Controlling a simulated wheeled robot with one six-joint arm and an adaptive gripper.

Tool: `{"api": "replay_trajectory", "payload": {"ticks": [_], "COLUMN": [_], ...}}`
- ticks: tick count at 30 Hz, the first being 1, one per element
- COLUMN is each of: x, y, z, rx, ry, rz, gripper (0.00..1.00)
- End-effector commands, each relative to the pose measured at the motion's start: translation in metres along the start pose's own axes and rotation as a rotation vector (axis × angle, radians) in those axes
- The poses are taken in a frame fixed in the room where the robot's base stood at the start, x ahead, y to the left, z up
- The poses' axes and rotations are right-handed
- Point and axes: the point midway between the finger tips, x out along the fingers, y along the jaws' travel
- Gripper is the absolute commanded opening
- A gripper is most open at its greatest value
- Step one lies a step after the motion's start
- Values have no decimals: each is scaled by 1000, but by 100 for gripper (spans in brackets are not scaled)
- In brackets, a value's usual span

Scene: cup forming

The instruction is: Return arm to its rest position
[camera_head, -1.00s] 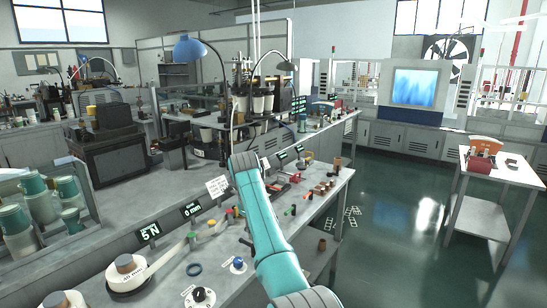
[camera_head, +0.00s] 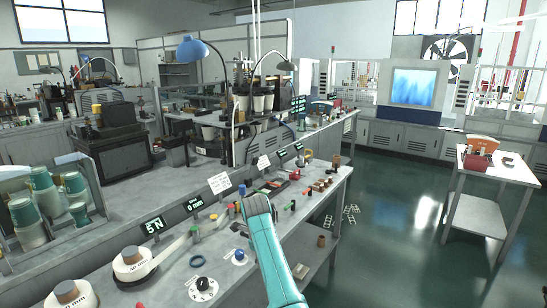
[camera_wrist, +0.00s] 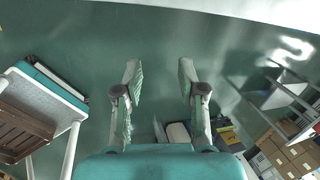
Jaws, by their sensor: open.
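My teal arm (camera_head: 270,252) reaches up from the lower middle of the head view, in front of the long grey workbench. My gripper (camera_wrist: 160,72) shows in the wrist view with its two fingers spread apart. Nothing is between the fingers; green floor shows behind them. In the head view my gripper is out of sight behind the arm.
The workbench (camera_head: 105,219) with knobs and a "5 N" display (camera_head: 153,225) runs along the left of my arm. A white side table (camera_head: 518,172) with an orange-and-red item stands at the right. Green floor (camera_head: 395,225) between them is clear.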

Motion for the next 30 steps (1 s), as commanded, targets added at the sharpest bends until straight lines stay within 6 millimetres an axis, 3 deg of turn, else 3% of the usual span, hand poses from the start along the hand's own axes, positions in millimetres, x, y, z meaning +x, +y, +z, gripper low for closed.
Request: {"api": "replay_trajectory", "payload": {"ticks": [6,15,24,30], "x": [83,177,239,260], "y": [30,86,157,209], "z": [-31,-86,-151,-197], "rx": [-146,-374,-594,-735], "ry": [-43,-98,-125,-125], "rz": [-52,-158,-279,-367], "gripper": [40,40,40,40]}}
